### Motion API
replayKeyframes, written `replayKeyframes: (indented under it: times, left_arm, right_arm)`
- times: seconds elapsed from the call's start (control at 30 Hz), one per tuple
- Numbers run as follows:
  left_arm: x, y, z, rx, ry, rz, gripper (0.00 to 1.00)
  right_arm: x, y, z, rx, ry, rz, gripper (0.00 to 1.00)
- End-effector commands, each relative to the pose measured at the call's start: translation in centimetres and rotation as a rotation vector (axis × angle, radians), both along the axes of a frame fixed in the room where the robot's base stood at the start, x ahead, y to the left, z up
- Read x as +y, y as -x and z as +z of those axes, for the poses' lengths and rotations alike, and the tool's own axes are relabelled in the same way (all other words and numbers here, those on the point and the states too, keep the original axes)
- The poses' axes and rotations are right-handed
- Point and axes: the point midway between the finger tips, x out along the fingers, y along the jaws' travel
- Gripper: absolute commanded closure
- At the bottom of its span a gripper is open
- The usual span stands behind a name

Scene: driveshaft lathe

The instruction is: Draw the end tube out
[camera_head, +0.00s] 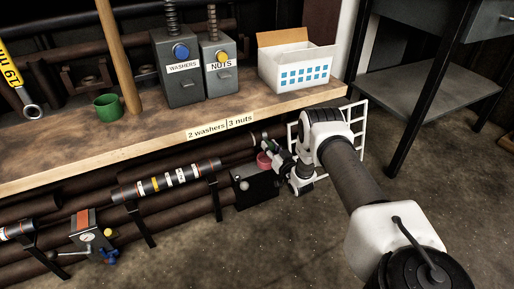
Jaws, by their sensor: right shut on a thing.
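My right arm comes in from the lower right, and its gripper (270,151) is at the right end of the pipes under the bench. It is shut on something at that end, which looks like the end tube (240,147). The fingers and the small size hide the exact grip. The tube runs left under the bench edge. A small pink-red round part (264,161) shows just below the fingers, above a dark box (255,187). My left gripper is not in view.
A banded pipe (166,181) sits in black brackets left of the gripper. A white rack (355,125) stands behind my arm. The front floor is clear.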

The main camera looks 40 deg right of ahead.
Motion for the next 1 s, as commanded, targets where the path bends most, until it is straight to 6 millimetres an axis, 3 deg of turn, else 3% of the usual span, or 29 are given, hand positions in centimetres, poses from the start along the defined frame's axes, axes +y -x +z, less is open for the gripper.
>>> replayKeyframes:
  times: [0.3, 0.33, 0.37, 0.4, 0.77, 0.87, 1.0]
  left_arm:
    - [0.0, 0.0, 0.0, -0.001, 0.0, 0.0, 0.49]
    - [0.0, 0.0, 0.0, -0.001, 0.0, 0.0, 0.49]
    - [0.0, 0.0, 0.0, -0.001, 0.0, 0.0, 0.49]
    - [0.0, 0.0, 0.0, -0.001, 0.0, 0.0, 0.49]
    - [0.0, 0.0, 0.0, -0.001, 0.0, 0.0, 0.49]
    - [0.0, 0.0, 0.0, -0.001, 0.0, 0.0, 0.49]
    - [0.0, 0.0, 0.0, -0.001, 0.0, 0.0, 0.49]
  right_arm:
    - [-0.2, 0.1, -0.1, 0.003, 0.0, 0.001, 1.0]
    - [-0.2, 0.1, -0.1, 0.003, 0.0, 0.001, 0.59]
    - [-0.2, 0.1, -0.1, 0.003, 0.0, 0.001, 0.48]
    - [-0.2, 0.1, -0.1, 0.003, 0.0, 0.001, 0.44]
    - [-0.1, 0.7, -0.1, 0.003, -0.002, 0.0, 0.44]
    - [0.3, 2.3, -0.1, 0.004, -0.002, -0.003, 0.44]
    - [1.1, 5.8, -0.1, 0.006, -0.004, -0.003, 0.44]
